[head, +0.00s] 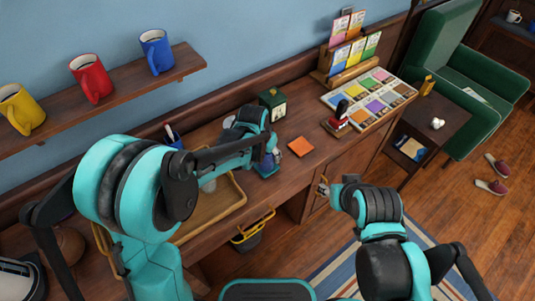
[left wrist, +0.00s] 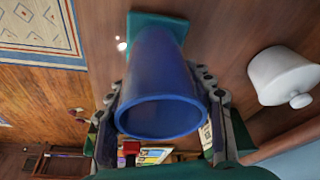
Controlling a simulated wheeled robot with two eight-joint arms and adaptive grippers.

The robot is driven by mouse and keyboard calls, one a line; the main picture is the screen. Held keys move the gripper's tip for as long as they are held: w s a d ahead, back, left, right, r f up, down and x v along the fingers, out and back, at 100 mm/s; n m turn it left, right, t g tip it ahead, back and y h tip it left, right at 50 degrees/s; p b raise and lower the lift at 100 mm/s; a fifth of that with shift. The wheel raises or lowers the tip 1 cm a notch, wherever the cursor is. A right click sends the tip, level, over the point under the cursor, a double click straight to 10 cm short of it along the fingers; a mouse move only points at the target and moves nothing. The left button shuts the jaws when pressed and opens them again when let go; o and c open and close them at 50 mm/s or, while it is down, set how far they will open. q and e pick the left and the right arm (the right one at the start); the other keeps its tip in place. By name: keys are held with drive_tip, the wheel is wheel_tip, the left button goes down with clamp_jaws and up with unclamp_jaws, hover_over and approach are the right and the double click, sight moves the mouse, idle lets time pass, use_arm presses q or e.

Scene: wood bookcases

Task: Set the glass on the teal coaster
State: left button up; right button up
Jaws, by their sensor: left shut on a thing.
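The blue glass (left wrist: 158,85) is between the fingers of my left gripper (left wrist: 165,105), which is shut on it. In the head view the glass (head: 270,160) is mostly hidden by my gripper (head: 265,150). The teal coaster (left wrist: 172,24) shows behind the far end of the glass in the left wrist view. In the head view the coaster (head: 266,173) lies on the desk just below the glass. I cannot tell whether the glass touches it. My right gripper (head: 323,188) is in front of the desk, away from the glass; its fingers are too small to read.
An orange coaster (head: 300,147) lies to the right on the desk (head: 300,176). A green clock (head: 272,102) stands behind. A wooden tray (head: 236,204) is to the left. A white lidded jar (left wrist: 284,76) is beside the glass. A red stamp (head: 337,121) is farther right.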

use_arm(q)
drive_tip(key=shift+f, duration=0.2)
drive_tip(key=o, duration=1.3)
drive_tip(key=shift+r, duration=0.1)
